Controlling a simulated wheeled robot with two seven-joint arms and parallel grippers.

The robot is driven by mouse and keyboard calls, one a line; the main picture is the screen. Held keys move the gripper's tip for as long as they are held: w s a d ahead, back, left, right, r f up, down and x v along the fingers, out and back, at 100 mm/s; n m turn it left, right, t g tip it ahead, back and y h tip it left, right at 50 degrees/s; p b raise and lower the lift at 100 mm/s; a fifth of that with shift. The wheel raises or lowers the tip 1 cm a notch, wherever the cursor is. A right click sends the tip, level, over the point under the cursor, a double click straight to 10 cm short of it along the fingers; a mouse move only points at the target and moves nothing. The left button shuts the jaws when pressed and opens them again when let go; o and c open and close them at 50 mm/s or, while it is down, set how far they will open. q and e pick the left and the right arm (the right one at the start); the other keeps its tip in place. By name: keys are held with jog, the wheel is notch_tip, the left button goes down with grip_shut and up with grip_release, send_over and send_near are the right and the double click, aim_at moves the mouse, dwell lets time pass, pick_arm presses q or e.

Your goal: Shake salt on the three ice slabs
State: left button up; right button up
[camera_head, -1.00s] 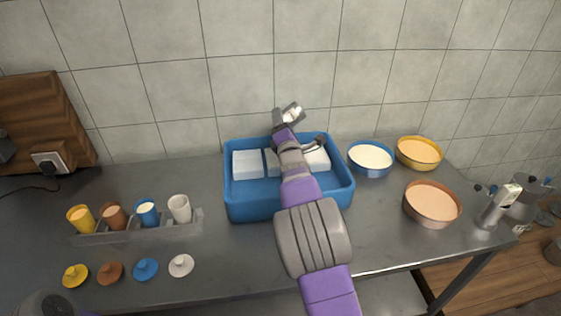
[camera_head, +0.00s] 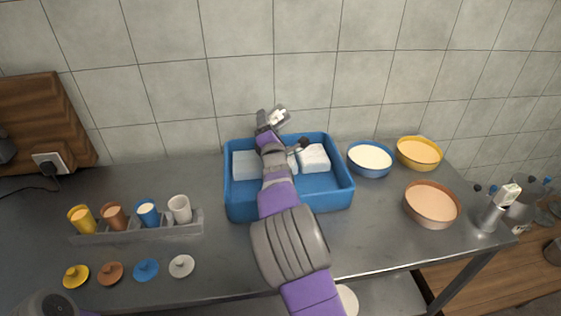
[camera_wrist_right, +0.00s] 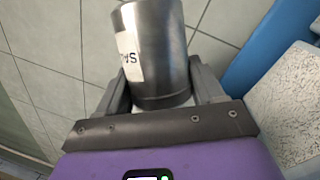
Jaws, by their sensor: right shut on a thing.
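My right gripper (camera_wrist_right: 160,90) is shut on a metal salt shaker (camera_wrist_right: 157,50), whose label reads "SA". The shaker (camera_head: 279,117) also shows in the head view, above the back edge of the blue bin (camera_head: 290,202). Inside the bin lie the ice slabs: the left slab (camera_head: 245,166) is partly covered by my arm, and the right slab (camera_head: 314,157) is mostly clear. The middle slab is nearly hidden behind my arm. A slab with a speckled surface (camera_wrist_right: 287,112) shows at the right of the wrist view. My left gripper is not in view.
A rack (camera_head: 150,228) with several cups stands left of the bin, with several loose lids in front of it. A blue bowl (camera_head: 371,160), a yellow bowl (camera_head: 419,154) and a brown bowl (camera_head: 432,204) stand to the right. The tiled wall is close behind.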

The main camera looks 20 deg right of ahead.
jog(key=shift+w+a+r+p, duration=0.1)
jog(key=shift+w+a+p, duration=0.1)
jog(key=shift+a, duration=0.65)
jog(key=shift+w+a+f+p, duration=0.1)
jog(key=shift+w+a+p, duration=0.1)
jog(key=shift+a, duration=0.6)
jog(key=shift+w+a+r+p, duration=0.1)
jog(key=shift+w+a+p, duration=0.1)
jog(key=shift+a, duration=0.65)
dwell(0.8)
jog(key=shift+s+d+b, duration=0.25)
jog(key=shift+s+d, duration=0.2)
jog(key=shift+d, duration=1.3)
jog(key=shift+s+d+b, duration=0.25)
jog(key=shift+s+d, duration=0.15)
jog(key=shift+d, duration=1.4)
jog(key=shift+s+d+b, duration=0.25)
jog(key=shift+s+d, duration=0.2)
jog(key=shift+d, duration=1.3)
jog(key=shift+m, duration=0.3)
